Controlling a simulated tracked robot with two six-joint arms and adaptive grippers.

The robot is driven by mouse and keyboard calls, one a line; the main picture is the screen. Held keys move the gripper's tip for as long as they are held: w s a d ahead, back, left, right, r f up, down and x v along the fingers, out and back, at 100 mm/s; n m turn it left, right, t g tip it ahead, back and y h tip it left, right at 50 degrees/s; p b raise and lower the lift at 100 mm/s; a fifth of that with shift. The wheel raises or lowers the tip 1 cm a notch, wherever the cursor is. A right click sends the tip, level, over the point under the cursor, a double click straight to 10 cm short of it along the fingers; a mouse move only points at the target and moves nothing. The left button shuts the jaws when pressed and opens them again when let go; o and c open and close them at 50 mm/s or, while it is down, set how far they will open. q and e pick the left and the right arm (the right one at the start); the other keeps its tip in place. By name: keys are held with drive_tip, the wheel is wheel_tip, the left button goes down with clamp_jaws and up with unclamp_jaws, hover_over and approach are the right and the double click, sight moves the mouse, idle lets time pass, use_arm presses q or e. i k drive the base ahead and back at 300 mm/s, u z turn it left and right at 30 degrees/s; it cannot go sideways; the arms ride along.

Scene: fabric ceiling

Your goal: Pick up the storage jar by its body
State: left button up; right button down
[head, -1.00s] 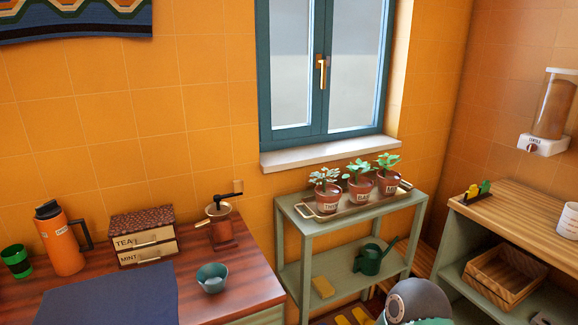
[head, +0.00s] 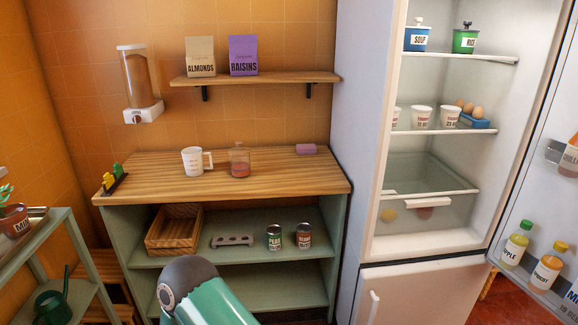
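A small clear glass container (head: 240,162) with reddish contents stands upright on the wooden worktop (head: 300,180), right of a white measuring cup (head: 193,161). A blue lidded pot marked SOUP (head: 417,38) and a green lidded pot marked RICE (head: 465,41) stand on the top shelf of the open fridge. I cannot tell for sure which of these is the storage jar. Neither of my grippers is in view. Only a green and grey part of my own arm shows at the bottom.
A wall shelf (head: 260,78) holds almond and raisin bags. A dispenser (head: 138,80) hangs on the left wall. Below the worktop are a wooden crate (head: 174,232) and two cans (head: 274,238). The fridge door (head: 545,200) stands open at right. The worktop's front is mostly clear.

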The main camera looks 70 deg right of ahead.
sight(240, 165)
drive_tip(key=u, duration=0.25)
drive_tip(key=i, duration=0.2)
drive_tip(key=z, duration=2.8)
drive_tip(key=k, duration=0.3)
drive_tip(key=z, duration=0.3)
drive_tip(key=i, duration=1.35)
drive_tip(key=u, duration=0.35)
